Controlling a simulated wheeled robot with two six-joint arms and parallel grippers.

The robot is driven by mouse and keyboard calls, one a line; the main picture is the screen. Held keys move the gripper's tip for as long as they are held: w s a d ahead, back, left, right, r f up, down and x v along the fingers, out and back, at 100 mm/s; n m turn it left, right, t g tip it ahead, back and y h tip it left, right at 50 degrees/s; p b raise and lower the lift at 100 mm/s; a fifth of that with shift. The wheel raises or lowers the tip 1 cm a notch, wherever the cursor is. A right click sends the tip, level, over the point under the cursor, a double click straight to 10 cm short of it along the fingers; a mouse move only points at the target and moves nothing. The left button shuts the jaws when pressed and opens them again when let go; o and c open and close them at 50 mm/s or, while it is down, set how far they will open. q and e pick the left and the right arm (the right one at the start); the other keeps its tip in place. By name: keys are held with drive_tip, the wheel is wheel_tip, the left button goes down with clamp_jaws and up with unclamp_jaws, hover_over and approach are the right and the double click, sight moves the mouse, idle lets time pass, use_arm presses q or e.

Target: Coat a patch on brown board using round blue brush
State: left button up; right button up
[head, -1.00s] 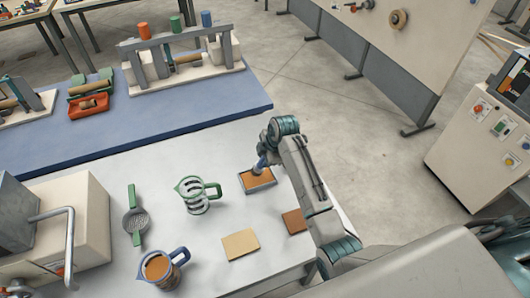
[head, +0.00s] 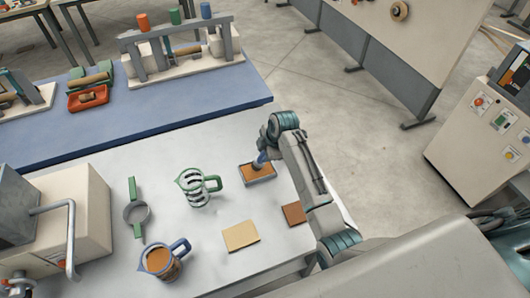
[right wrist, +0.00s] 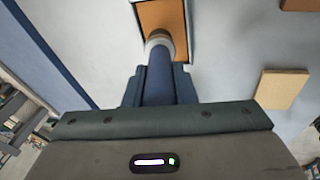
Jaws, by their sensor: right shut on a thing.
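My right gripper (head: 264,148) is shut on the round blue brush (right wrist: 160,78). The brush points down, its pale round head end at the shallow tray (head: 246,183) of orange-brown coating. The right wrist view also shows the tray (right wrist: 143,50) beyond the brush head. I cannot tell whether the bristles touch the coating. The brown board (head: 294,213) lies flat near the table's right edge, beside my right arm. A corner of it shows in the right wrist view (right wrist: 298,4). My left gripper is not in view.
A tan board (head: 240,235) lies left of the brown board. A blue bench (head: 190,115) adjoins behind.

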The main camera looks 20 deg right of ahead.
drive_tip(key=shift+f, duration=0.6)
idle(0.4)
drive_tip(key=shift+s+f, duration=0.1)
idle(1.4)
drive_tip(key=shift+r, duration=3.6)
